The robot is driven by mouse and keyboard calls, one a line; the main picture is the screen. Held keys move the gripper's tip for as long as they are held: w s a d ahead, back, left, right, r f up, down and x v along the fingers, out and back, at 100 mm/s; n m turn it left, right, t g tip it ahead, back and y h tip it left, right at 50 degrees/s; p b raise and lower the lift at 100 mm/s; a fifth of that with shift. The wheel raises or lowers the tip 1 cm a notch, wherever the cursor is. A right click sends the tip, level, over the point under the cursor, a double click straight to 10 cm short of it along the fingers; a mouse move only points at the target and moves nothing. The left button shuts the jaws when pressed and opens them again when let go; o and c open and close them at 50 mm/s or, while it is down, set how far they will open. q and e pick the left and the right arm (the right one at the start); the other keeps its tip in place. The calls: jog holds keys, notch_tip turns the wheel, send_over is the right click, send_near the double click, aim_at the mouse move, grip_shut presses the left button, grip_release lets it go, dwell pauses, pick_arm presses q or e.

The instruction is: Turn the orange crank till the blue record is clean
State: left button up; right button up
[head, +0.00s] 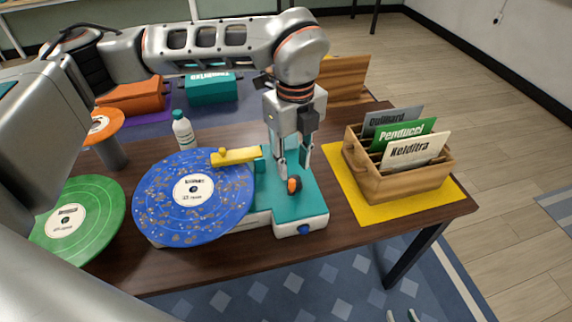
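The blue record (165,205) lies on the teal and white machine (308,208), with tan specks scattered over its blue face and a white label in the middle. A yellow arm (233,157) reaches over its upper right edge. The orange crank (294,186) is a small orange and dark knob on the machine's teal top. My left gripper (293,172) points down just above the knob, fingers apart on either side; I cannot tell whether they touch it. My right gripper (402,316) barely shows at the bottom edge, its two tips apart.
A green record (75,220) lies at left, near an orange-topped stand (104,125). A white bottle (183,131) stands behind the blue record. A wooden crate (400,184) with several sleeves stands on a yellow mat (368,212) at right. Dark wood is bare in front.

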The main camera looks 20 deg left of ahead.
aim_at(292, 181)
pick_arm(q)
jog(key=shift+w+a, duration=0.25)
jog(key=shift+w, duration=0.05)
jog(key=shift+s+f, duration=0.1)
jog(key=shift+f, duration=0.3)
notch_tip(292, 181, down, 7)
jog(key=shift+d+r, duration=0.1)
jog(key=shift+r, duration=0.05)
grip_shut()
